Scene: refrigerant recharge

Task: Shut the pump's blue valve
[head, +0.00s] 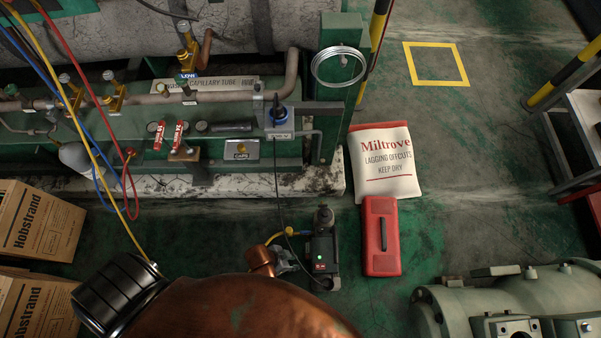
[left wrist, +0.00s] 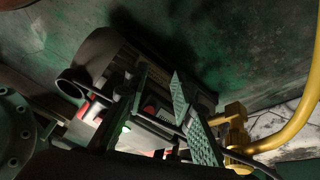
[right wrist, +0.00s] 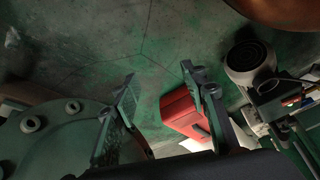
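The dark pump (head: 323,250) stands on the green floor with a small green light showing. A yellow fitting (head: 289,231) with a yellow hose is at its left side. My left gripper (head: 290,260) is just left of the pump. In the left wrist view my left gripper (left wrist: 190,118) has its ridged pads apart, with the pump's dark body (left wrist: 112,58) behind them and a brass fitting (left wrist: 235,128) to the right. I cannot make out the blue valve. My right gripper (right wrist: 160,92) is open and empty, apart from the pump (right wrist: 250,62).
A red case (head: 382,236) and a white Miltrove bag (head: 386,162) lie right of the pump. A black cable runs down to the pump. A pale green machine (head: 520,300) is at lower right. Cartons (head: 38,222) stand at left. Floor beyond the bag is clear.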

